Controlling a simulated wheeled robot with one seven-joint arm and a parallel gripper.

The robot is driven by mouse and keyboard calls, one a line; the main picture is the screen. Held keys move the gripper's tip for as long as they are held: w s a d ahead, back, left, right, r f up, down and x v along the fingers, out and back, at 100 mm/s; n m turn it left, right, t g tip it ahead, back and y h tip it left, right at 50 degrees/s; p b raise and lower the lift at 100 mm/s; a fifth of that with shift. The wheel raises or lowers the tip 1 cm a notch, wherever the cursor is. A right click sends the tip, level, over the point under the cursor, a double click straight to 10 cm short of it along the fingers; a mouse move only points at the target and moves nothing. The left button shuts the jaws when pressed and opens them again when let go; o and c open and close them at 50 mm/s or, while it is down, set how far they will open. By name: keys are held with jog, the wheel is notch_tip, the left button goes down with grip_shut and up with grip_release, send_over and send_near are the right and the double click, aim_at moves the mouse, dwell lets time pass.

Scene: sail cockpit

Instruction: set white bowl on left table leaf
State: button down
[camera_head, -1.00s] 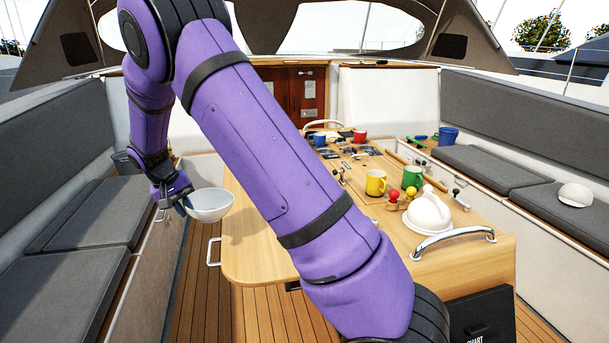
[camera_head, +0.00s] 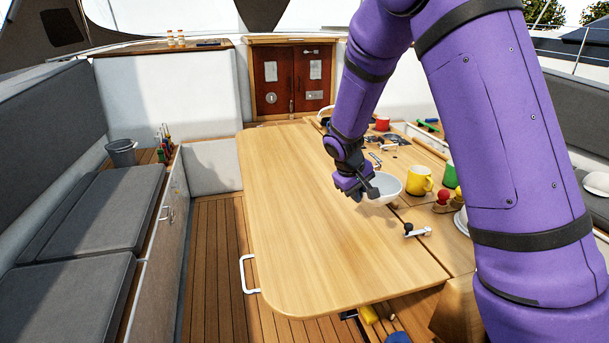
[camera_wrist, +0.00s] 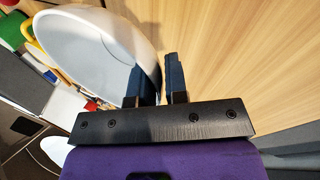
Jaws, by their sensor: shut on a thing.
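The white bowl (camera_head: 384,188) is upright in the head view, at the right side of the bare left table leaf (camera_head: 290,200). My gripper (camera_head: 371,187) is shut on the bowl's rim from its left side. In the wrist view the bowl (camera_wrist: 95,45) is at the upper left, its rim at the fingers of my gripper (camera_wrist: 160,85), with the wooden leaf (camera_wrist: 240,50) beyond. I cannot tell whether the bowl touches the leaf or is just above it. My arm hides part of the table's right side.
The leaf's left and middle are clear. A grey bucket (camera_head: 122,153) stands on the left bench.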

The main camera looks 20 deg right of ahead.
jog(key=s+f+n+t, duration=0.1)
jog(key=s+n, duration=0.2)
jog(key=s, duration=0.1)
jog(key=shift+y, duration=0.3)
jog(key=a, duration=0.5)
jog(key=s+a+f, duration=0.1)
jog(key=a, duration=0.9)
jog(key=shift+s+a+f, duration=0.25)
jog(key=shift+a, duration=0.1)
jog(key=shift+a+f, duration=0.15)
jog(key=shift+f, duration=1.6)
jog(key=c, duration=1.6)
grip_release()
jog(key=shift+f, duration=0.15)
jog(key=o, duration=0.5)
